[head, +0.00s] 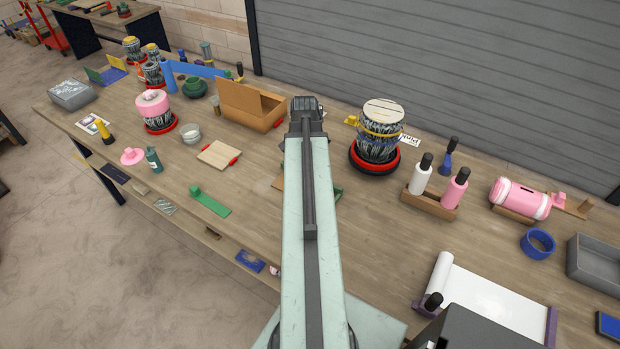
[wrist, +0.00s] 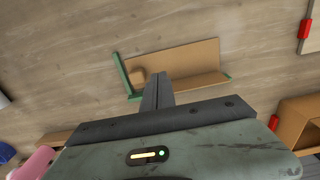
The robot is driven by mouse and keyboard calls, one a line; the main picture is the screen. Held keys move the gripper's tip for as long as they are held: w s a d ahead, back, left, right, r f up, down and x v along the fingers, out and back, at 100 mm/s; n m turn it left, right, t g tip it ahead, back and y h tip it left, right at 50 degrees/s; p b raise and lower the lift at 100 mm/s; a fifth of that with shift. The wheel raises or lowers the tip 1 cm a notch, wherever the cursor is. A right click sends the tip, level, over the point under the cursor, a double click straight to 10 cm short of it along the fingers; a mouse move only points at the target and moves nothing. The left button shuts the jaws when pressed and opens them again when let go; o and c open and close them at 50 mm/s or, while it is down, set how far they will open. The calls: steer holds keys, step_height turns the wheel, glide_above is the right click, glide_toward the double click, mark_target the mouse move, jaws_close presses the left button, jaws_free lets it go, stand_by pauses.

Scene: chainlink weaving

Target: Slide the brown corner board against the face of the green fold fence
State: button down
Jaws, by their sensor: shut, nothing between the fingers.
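The brown corner board (wrist: 190,56) lies on the bench in the middle of the wrist view, with a flat part and a raised strip along its lower side. The green fold fence (wrist: 122,74) stands at the board's left end. The two are very close there, but I cannot tell whether they touch. My gripper (wrist: 158,82) is shut and empty, its tips over or beside the board's lower left part; contact is unclear. In the head view my arm hides most of both; a bit of board (head: 278,183) shows left of it and a bit of green fence (head: 338,193) right of it.
In the head view a drum-like jar on a red ring (head: 376,160) stands right of my gripper, and an open cardboard box (head: 252,118) stands left. A tan board with red clips (head: 219,155) lies further left. Bare bench (head: 375,240) lies right of my arm.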

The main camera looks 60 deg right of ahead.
step_height(320, 180, down, 11)
steer(key=b, duration=1)
steer(key=shift+b, duration=0.3)
steer(key=d, duration=0.2)
steer(key=d+r+p, duration=0.1)
steer(key=d, duration=0.1)
steer(key=shift+w, duration=0.1)
steer(key=shift+r, duration=0.1)
steer(key=shift+d, duration=0.95)
